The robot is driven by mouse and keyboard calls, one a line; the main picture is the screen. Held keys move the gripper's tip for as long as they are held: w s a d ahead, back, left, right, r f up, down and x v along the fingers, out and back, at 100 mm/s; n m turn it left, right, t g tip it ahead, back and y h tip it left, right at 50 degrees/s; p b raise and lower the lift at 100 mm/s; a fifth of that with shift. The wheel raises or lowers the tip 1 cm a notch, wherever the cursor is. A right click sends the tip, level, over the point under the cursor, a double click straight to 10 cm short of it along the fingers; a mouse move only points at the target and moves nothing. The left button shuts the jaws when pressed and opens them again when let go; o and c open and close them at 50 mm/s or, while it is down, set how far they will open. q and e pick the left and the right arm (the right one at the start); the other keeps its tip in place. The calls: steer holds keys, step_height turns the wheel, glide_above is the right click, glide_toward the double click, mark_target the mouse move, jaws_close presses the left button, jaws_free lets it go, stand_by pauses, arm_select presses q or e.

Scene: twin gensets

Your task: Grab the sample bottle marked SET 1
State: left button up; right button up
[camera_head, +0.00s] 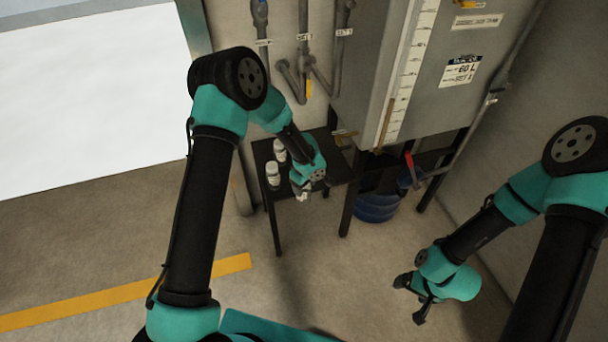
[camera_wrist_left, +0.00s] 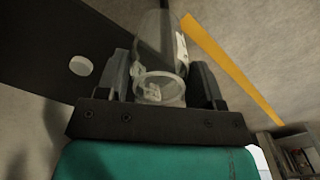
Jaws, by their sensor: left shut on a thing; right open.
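My left gripper (camera_wrist_left: 162,85) is shut on a clear sample bottle (camera_wrist_left: 158,45), which sits between its two dark fingers in the left wrist view. A white label shows edge-on on the bottle's side; its marking cannot be read. In the head view my left gripper (camera_head: 304,188) is at the small dark table, and the held bottle is mostly hidden by it. Two other bottles with white tops, one farther back (camera_head: 279,151) and one nearer (camera_head: 272,175), stand on the table to its left. My right gripper (camera_head: 411,298) is open and empty above the floor.
The dark table (camera_head: 338,168) stands against the wall, below pipes with tags. A grey tank (camera_head: 445,60) on dark legs is to its right, with a red-handled valve (camera_head: 409,163) and a blue drum (camera_head: 376,207) below. The floor in front is clear, with a yellow stripe (camera_head: 235,264).

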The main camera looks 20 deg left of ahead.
mark_target(304, 196)
arm_select(q)
steer(key=shift+s+d+r, duration=0.1)
steer(key=shift+s+d, duration=0.15)
steer(key=shift+s, duration=0.6)
steer(key=shift+s+d+r, duration=0.1)
steer(key=shift+s+d, duration=0.1)
steer(key=shift+s, duration=0.6)
steer(key=shift+s+d+r, duration=0.1)
steer(key=shift+s+d, duration=0.15)
steer(key=shift+s, duration=0.6)
